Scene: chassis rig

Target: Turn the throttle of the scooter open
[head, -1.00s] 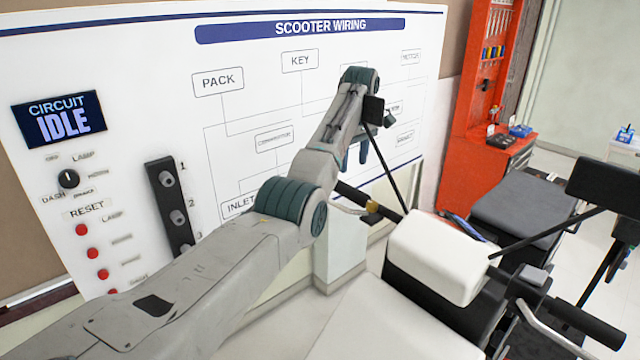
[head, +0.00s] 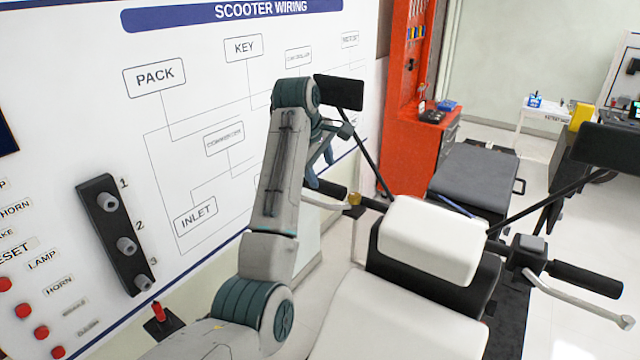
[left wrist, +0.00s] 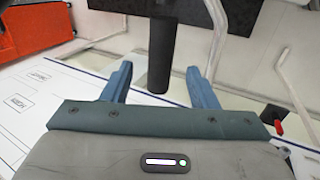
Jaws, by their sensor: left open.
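The white and black scooter (head: 432,240) stands in the middle of the head view, with a black mirror (head: 338,92) on a stalk by my left gripper. Its left handlebar grip (head: 327,189) is black, with a silver lever beside it. The other black grip (head: 587,280) is at the lower right. Which grip is the throttle is not marked. My left gripper (head: 321,168) is open just above the left grip. In the left wrist view the black grip (left wrist: 161,55) shows between the two blue fingers (left wrist: 157,70), with gaps on both sides. My right gripper is out of view.
The white wiring board (head: 200,120) stands close on the left, with a black socket strip (head: 118,235) and red buttons. A red tool cabinet (head: 408,150) and a white table (head: 540,113) stand behind. Open floor lies at the right.

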